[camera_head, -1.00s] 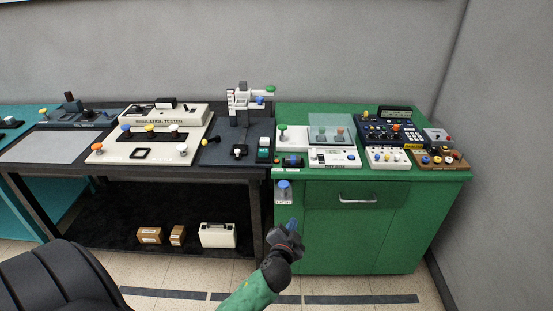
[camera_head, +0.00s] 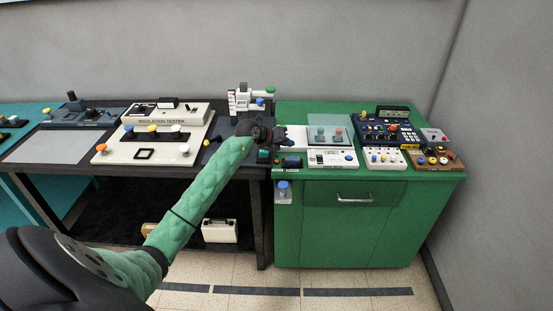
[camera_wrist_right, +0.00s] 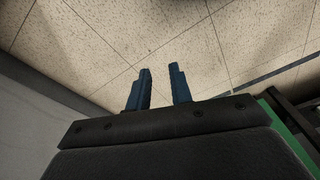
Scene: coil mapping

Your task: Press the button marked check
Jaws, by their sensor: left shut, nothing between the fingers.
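My left gripper (camera_head: 276,133) is over the seam between the black bench and the green cabinet, near the white block at the cabinet's left end. It is shut and empty, and its fingertips are hard to make out. No label reading check is legible in the head view. Candidate buttons include a teal button (camera_head: 263,155) just below the gripper, partly covered, and a blue button (camera_head: 283,185) on the cabinet's front. My right gripper (camera_wrist_right: 160,70) shows in the right wrist view, its two blue fingers apart and empty above the floor.
The white insulation tester (camera_head: 165,115) and a white panel with coloured knobs (camera_head: 115,150) stand left on the black bench. A white device (camera_head: 333,158), a blue instrument (camera_head: 378,130) and a brown block (camera_head: 435,160) stand on the green cabinet (camera_head: 310,240).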

